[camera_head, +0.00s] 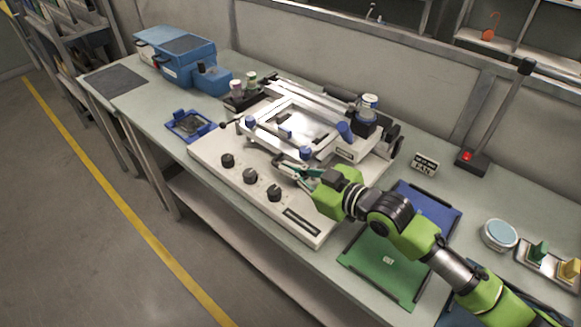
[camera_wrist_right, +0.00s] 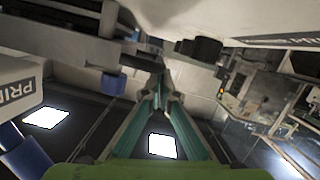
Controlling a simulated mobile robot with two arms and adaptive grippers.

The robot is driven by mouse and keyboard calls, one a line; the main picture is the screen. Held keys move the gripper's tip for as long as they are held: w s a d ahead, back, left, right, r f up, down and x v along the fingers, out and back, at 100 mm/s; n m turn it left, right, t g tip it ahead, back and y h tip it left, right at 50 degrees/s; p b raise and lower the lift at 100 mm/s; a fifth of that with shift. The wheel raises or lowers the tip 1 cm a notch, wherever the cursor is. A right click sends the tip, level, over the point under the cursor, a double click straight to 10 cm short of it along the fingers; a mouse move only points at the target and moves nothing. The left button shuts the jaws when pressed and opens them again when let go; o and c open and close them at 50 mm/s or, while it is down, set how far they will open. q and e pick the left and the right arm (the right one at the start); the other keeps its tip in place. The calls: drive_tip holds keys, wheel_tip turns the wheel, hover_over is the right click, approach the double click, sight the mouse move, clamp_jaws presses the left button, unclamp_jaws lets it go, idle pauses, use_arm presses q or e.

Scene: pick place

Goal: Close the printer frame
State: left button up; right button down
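The printer (camera_head: 225,165) is a white machine on the bench with dark knobs along its front. Its frame (camera_head: 268,140) lies over the middle of the printer, with blue knobs at its corners and a pale panel inside. I cannot tell its exact tilt. My right gripper (camera_head: 277,161) is just in front of the frame's near bar, low over the printer. In the right wrist view, the gripper's (camera_wrist_right: 160,78) teal-lined fingers converge and their tips look together beside a grey bar. I see nothing clearly held between them. My left gripper is out of view.
Blue boxes (camera_head: 178,58) stand at the far left, near a small blue tray (camera_head: 187,125). A green mat (camera_head: 385,262) lies under my right arm. The wall closes the back.

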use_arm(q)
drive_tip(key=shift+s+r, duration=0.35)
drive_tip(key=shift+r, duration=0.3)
use_arm(e)
drive_tip(key=s+d+r, duration=0.6)
drive_tip(key=s, duration=0.1)
drive_tip(key=shift+s, duration=0.35)
